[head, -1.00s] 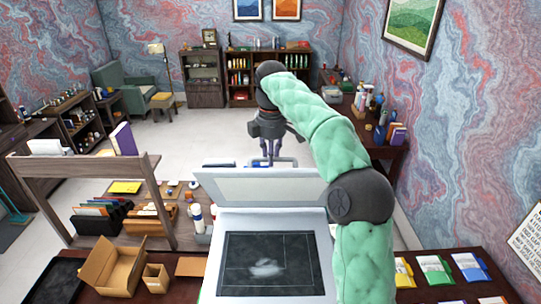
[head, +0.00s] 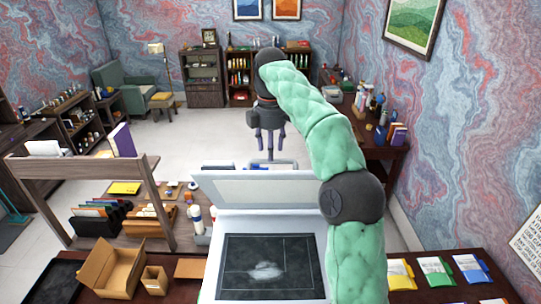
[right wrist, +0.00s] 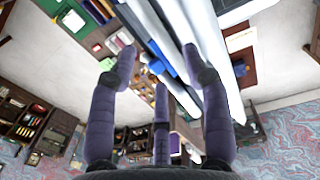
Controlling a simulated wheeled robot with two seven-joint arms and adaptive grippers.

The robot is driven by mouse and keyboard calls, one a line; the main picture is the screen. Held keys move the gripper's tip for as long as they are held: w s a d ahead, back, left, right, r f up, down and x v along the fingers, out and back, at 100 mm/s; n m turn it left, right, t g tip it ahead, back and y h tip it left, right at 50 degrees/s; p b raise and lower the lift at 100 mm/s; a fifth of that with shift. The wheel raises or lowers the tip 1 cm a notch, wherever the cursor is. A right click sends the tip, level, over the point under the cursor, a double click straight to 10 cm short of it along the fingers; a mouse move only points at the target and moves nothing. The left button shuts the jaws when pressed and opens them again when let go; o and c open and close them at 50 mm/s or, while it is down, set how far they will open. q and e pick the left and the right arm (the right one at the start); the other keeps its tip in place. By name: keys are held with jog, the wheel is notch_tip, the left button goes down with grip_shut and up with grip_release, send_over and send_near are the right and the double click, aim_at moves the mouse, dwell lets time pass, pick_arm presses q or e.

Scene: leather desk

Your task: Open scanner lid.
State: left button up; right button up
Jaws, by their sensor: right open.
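The scanner (head: 215,262) stands at the front centre, white with a dark glass bed (head: 268,265) that has a pale smudge on it. Its white lid (head: 255,187) is raised at the back and the bed lies uncovered. My right arm reaches over the scanner's right side and hides part of the lid's right end. My right gripper (head: 270,142) is beyond the lid, fingers pointing down, open and empty. In the right wrist view its purple fingers (right wrist: 158,68) are spread, with white panels behind them; contact cannot be told. My left gripper is not in view.
Cardboard boxes (head: 112,268) stand left of the scanner. A wooden shelf (head: 90,160) with a purple book rises further left. Small bottles (head: 196,218) stand close to the scanner's left rear. Coloured booklets (head: 435,270) lie to the right. The floor beyond is clear.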

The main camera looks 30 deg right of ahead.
notch_tip(320, 180, up, 2)
jog(key=shift+s+a+r, duration=0.15)
jog(key=shift+r, duration=0.65)
jog(key=shift+s+r, duration=0.1)
